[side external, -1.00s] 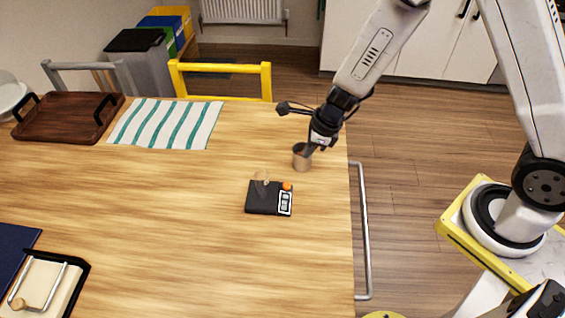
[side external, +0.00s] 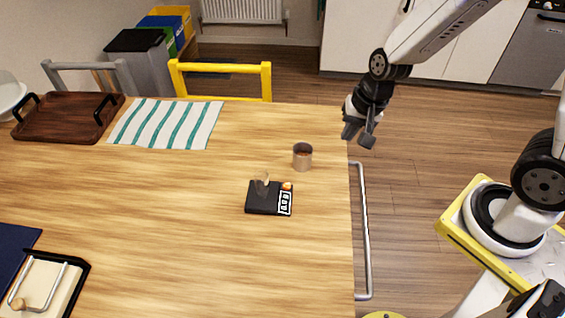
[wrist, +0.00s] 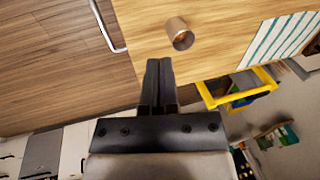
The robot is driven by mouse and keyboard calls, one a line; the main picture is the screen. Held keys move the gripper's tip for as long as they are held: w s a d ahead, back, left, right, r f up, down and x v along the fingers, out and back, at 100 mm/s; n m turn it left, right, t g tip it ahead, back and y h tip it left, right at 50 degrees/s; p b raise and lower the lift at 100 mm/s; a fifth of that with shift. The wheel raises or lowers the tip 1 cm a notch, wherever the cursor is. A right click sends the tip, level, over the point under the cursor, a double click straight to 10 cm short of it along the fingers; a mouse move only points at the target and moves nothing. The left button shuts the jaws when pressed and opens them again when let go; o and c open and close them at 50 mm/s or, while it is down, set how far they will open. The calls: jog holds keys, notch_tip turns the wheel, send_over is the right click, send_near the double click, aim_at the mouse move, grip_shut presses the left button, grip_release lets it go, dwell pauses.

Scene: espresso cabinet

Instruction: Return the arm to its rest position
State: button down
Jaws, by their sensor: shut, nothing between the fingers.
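My gripper (side external: 358,135) is shut and empty, in the air just past the table's right edge in the side view. In the wrist view, its two fingers (wrist: 158,66) are together with nothing between them. A small copper-coloured cup (side external: 302,157) stands upright on the wooden table, left of my gripper and apart from it. The cup also shows in the wrist view (wrist: 178,32), beyond the fingertips.
A black scale (side external: 262,203) with a small glass-like item on it sits near the cup. A striped cloth (side external: 165,124) and a brown tray (side external: 70,118) lie farther left. A metal rail (side external: 365,240) runs along the table's right edge. A yellow chair (side external: 220,67) stands behind.

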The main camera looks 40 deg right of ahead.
jog(key=shift+s+d+r+n+h, duration=0.25)
jog(key=shift+s+d+r+n, duration=0.35)
jog(key=shift+n, duration=0.85)
jog(key=shift+s+d+r+n+h, duration=0.35)
jog(key=shift+s+n, duration=0.4)
jog(key=shift+n, duration=0.65)
jog(key=shift+s+d+r+n+h, duration=0.1)
jog(key=shift+s+d+r+n, duration=0.4)
jog(key=shift+n, duration=0.95)
